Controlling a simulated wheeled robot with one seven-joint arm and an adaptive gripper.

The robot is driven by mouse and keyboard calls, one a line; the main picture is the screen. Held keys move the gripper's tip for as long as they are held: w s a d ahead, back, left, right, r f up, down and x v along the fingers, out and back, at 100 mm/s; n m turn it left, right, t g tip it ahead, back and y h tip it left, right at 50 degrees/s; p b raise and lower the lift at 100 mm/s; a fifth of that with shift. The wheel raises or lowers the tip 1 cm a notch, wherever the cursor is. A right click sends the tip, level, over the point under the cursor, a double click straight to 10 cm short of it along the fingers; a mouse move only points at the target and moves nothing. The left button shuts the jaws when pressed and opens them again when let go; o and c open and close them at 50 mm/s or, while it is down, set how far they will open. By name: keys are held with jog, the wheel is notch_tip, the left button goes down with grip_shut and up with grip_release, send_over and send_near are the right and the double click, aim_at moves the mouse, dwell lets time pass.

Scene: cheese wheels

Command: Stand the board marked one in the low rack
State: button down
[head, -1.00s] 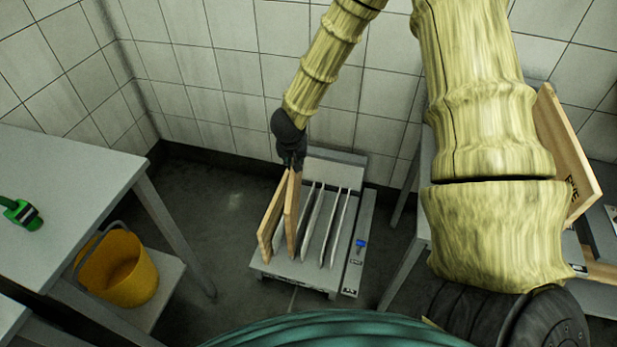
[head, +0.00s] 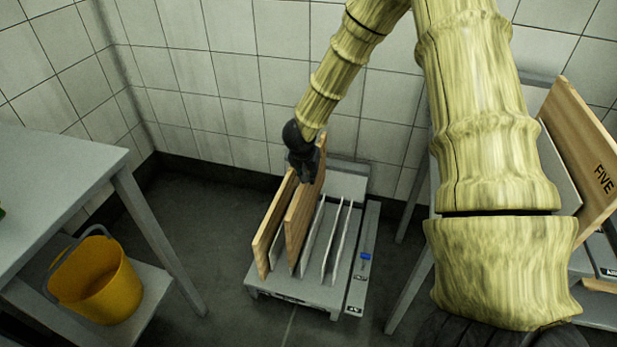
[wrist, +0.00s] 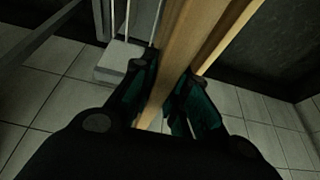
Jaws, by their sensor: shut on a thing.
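The low rack (head: 318,296) stands on the floor against the tiled wall, with several thin pale dividers. Two wooden boards are at its left side. My gripper (head: 304,172) is shut on the upper part of the right one, the held board (head: 300,225). This board is upright and its top reaches higher than the left board (head: 269,232). Its lower edge is between the left board and the dividers; I cannot tell whether it touches the rack base. In the wrist view my gripper's fingers (wrist: 168,72) are on both sides of the held board (wrist: 178,62). No marking shows on either board.
A wooden board marked FIVE (head: 590,165) leans at the right, partly behind my arm. A grey table (head: 60,185) is at the left, with a yellow bucket (head: 105,285) on its lower shelf. A strip with a blue piece (head: 365,256) runs along the rack's right side.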

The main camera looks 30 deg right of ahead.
aim_at(305, 192)
jog(key=shift+f, duration=0.1)
jog(key=shift+f+b, duration=4.6)
jog(key=shift+f, duration=2.9)
jog(key=c, duration=1.3)
grip_release()
jog(key=v, duration=1.2)
